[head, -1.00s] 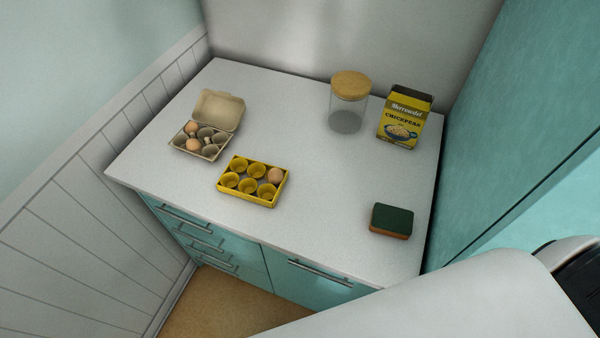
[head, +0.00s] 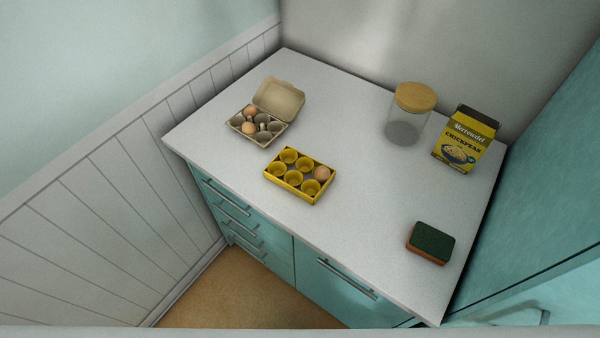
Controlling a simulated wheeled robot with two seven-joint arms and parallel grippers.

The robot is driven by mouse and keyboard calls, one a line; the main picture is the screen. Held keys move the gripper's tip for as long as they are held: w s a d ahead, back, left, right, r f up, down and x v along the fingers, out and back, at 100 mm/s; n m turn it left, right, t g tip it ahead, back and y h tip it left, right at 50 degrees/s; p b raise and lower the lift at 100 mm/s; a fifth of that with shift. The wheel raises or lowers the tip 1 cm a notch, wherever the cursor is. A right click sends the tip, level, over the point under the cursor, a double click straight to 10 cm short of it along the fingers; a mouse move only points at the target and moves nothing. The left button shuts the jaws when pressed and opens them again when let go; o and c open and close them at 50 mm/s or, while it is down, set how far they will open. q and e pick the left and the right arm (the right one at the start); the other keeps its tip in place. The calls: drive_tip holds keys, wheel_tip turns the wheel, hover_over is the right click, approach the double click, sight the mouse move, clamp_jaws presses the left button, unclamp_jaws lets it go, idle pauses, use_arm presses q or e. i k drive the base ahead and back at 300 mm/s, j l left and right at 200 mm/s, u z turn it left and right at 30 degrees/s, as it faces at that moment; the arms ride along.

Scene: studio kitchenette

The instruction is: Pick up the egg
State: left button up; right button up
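Two brown eggs sit in the open grey-beige egg carton (head: 259,141) on the counter, one at the back (head: 250,113) and one nearer the front (head: 248,128). Another brown egg (head: 322,173) sits in the right back cup of the yellow egg tray (head: 308,196). The tray's other cups look empty. The carton's lid (head: 279,98) stands open toward the back. Neither of my grippers is in view.
A panelled wall borders the left, a teal cabinet side the right. The counter's middle is clear.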

sight(251, 110)
drive_tip(key=j+z, duration=0.7)
drive_tip(key=k+j+z, duration=0.15)
drive_tip(key=j+z, duration=0.2)
drive_tip(key=j, duration=0.1)
